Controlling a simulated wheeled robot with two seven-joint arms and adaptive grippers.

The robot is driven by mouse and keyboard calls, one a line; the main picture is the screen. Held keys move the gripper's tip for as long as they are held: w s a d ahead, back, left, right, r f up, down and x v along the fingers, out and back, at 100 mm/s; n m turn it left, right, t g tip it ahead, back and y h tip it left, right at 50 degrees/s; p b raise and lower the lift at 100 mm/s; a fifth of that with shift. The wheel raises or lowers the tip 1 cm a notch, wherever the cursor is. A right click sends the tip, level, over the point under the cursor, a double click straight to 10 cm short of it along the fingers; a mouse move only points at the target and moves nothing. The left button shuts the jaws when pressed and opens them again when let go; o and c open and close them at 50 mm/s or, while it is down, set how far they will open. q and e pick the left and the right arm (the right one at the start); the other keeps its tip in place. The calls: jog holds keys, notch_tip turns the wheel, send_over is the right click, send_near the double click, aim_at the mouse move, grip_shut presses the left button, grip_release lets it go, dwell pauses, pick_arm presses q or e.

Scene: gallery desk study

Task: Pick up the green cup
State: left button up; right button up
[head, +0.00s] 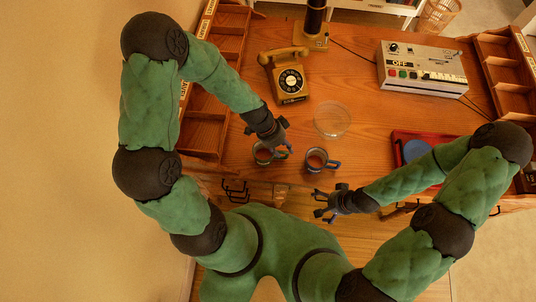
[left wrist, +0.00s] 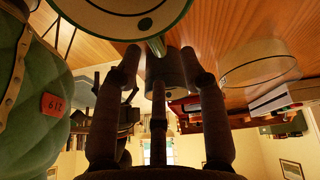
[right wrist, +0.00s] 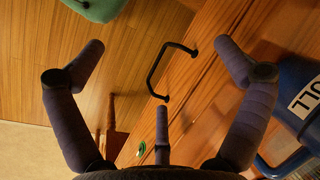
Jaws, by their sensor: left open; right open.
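The green cup (head: 261,155) stands near the desk's front edge, partly covered by my left gripper in the head view. In the left wrist view the cup (left wrist: 110,22) shows its pale side, green rim and green handle (left wrist: 157,45). My left gripper (head: 283,151) is open at the cup's right side. The handle lies near or between its fingertips (left wrist: 160,56); contact cannot be told. My right gripper (head: 317,205) is open and empty, off the desk's front edge; its spread fingers show in the right wrist view (right wrist: 160,50).
A cup with a blue handle (head: 317,160) stands just right of the green cup; its blue side shows in the right wrist view (right wrist: 300,85). A clear dish (head: 332,120), rotary telephone (head: 289,82) and red tray (head: 402,136) are nearby. A drawer handle (right wrist: 172,66) juts out in front.

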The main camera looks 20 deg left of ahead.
aim_at(286, 152)
pick_arm(q)
jog(key=b+x, duration=0.1)
jog(key=x, duration=0.3)
jog(key=shift+w+f, duration=0.1)
jog(key=shift+f, duration=0.2)
grip_shut()
jog(key=shift+r, duration=0.1)
